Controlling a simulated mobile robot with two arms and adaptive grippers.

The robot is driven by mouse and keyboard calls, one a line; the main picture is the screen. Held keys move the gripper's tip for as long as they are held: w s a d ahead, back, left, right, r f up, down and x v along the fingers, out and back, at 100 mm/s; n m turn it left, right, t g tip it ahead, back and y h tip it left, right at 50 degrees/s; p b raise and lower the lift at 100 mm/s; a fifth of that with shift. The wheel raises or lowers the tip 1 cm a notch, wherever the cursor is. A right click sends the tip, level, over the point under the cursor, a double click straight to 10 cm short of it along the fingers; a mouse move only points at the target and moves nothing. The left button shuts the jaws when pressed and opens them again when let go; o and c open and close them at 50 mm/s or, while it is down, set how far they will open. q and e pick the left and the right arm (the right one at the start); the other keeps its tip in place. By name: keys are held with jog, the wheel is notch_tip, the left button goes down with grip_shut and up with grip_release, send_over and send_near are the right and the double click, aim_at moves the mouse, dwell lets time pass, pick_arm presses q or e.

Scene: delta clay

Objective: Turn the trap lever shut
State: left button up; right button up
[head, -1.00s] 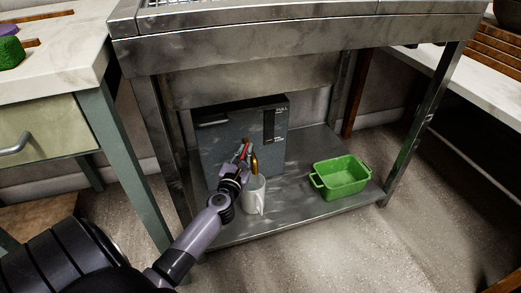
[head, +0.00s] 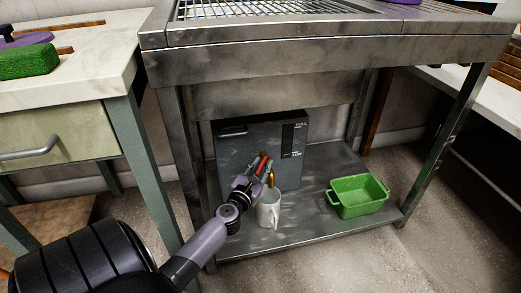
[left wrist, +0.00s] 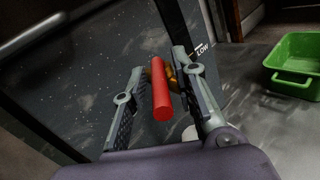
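The trap is a dark grey box (head: 235,155) on the steel lower shelf, with a gauge strip marked FULL and LOW. Its red lever (left wrist: 161,92) sticks out toward the camera in the left wrist view, in front of a brass fitting (left wrist: 170,75). The lever also shows small in the head view (head: 265,160), partly behind the fingers. My left gripper (left wrist: 158,68) is open, with one finger on each side of the lever and gaps visible. It also shows in the head view (head: 259,170). A white mug (head: 268,210) stands below the brass fitting. My right gripper is not in view.
A green two-handled dish (head: 358,198) sits on the shelf (head: 315,160) to the right. Steel table legs (head: 190,165) frame the shelf, with the steel top (head: 320,45) above. A drawer unit (head: 55,140) stands at left. Shelf space between mug and dish is clear.

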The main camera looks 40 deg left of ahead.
pick_arm(q)
jog(key=shift+a+r, duration=0.1)
jog(key=v, duration=1.2)
dwell(0.4)
